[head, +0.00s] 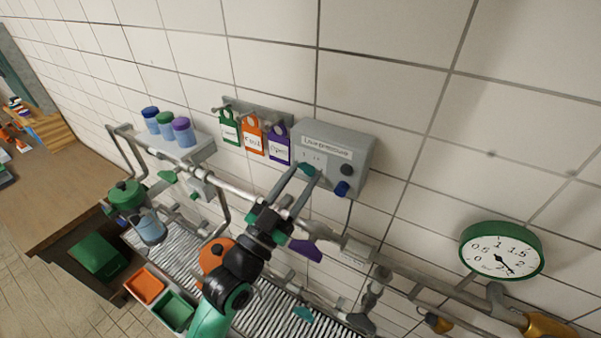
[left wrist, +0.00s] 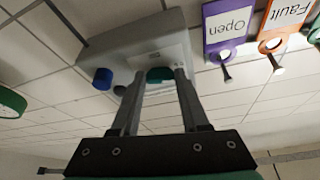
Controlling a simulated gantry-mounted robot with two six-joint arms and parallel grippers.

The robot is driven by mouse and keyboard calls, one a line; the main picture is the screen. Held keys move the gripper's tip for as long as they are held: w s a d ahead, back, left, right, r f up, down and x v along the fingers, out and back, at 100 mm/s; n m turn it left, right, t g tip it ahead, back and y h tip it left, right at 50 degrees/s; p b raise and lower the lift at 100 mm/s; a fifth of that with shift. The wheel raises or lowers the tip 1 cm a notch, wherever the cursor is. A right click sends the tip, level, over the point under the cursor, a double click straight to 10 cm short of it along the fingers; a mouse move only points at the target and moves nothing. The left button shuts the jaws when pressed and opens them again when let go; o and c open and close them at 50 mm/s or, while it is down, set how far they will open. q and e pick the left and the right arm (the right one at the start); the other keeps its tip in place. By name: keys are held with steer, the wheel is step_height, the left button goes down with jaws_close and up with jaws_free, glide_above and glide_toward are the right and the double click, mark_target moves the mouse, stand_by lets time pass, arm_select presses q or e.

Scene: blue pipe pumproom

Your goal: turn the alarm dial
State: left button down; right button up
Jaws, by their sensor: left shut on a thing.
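The grey alarm box (head: 350,143), labelled "Low pressure", is fixed to the tiled wall in the head view. Its teal dial (head: 307,170) is at the lower left of its front. The dial also shows in the left wrist view (left wrist: 160,74). My left gripper (head: 306,174) reaches up from below and is shut on the teal dial, one finger on each side. In the left wrist view the two fingertips (left wrist: 160,78) hide the dial's sides. My right gripper is in neither view.
A dark knob (head: 347,169) and a blue knob (head: 342,188) sit right of the dial. Green, orange and purple tags (head: 278,146) hang left of the box. Pipes (head: 237,190) run below. A round gauge (head: 500,250) is at the right.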

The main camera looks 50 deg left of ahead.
arm_select(q)
steer(key=shift+a+m+h, duration=0.1)
steer(key=shift+m+h, duration=0.2)
steer(key=shift+m, duration=0.4)
steer(key=m+h+b, duration=0.1)
steer(key=m+b, duration=0.1)
steer(key=m, duration=0.1)
steer(key=m+h+b, duration=0.1)
steer(key=m+b, duration=0.1)
steer(key=m, duration=0.1)
steer(key=shift+s+a+g+h+b, duration=0.1)
steer(key=shift+a+g+h+b, duration=0.1)
steer(key=shift+g+h+b, duration=0.15)
steer(key=m, duration=0.1)
steer(key=m+h, duration=0.1)
steer(key=m, duration=0.1)
steer(key=shift+r+g, duration=0.25)
steer(key=shift+r, duration=0.1)
steer(key=shift+a+m+g+h+p, duration=0.1)
steer(key=shift+m+g+h+p, duration=0.2)
steer(key=shift+m+h+p, duration=0.5)
steer(key=shift+m+y, duration=0.3)
steer(key=shift+y, duration=0.05)
